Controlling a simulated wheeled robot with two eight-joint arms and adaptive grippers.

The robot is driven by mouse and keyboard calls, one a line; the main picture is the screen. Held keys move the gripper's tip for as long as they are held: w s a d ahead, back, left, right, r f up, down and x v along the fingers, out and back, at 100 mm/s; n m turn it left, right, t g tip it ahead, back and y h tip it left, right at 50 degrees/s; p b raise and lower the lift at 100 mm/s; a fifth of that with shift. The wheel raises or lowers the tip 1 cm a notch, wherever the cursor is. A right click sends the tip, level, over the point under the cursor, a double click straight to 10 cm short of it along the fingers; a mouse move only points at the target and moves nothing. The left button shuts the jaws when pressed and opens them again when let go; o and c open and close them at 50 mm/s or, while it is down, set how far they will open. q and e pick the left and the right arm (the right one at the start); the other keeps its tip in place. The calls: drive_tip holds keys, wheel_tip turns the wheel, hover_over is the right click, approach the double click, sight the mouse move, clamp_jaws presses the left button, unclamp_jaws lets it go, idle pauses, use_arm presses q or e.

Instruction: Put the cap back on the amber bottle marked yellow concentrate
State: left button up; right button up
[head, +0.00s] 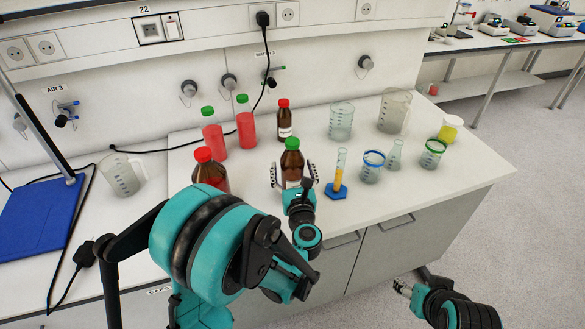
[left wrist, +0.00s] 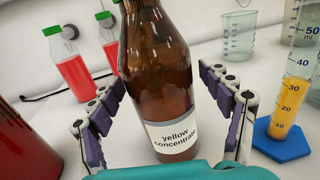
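The amber bottle marked yellow concentrate (left wrist: 165,95) stands upright on the bench, its white label facing my left wrist view. In the head view the amber bottle (head: 291,165) has a green cap (head: 292,144) on its top; the wrist view cuts the top off. My left gripper (head: 293,177) is open, with one finger on each side of the bottle. The fingers (left wrist: 160,90) show gaps to the glass in the wrist view. My right gripper (head: 402,288) is low at the right, off the bench front, and its fingers are too small to judge.
Red-capped bottles stand left (head: 209,175) and behind (head: 284,121). Two red bottles with green caps (head: 213,138) (head: 246,125) are back left. A cylinder with yellow liquid (head: 340,172) on a blue base is close right. Beakers and a flask (head: 394,155) stand farther right. The front right bench is clear.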

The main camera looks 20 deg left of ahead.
use_arm(q)
drive_tip(key=shift+r, duration=0.1)
drive_tip(key=shift+r+p, duration=0.15)
drive_tip(key=shift+p, duration=0.15)
drive_tip(key=v, duration=1.2)
drive_tip(key=shift+b, duration=0.3)
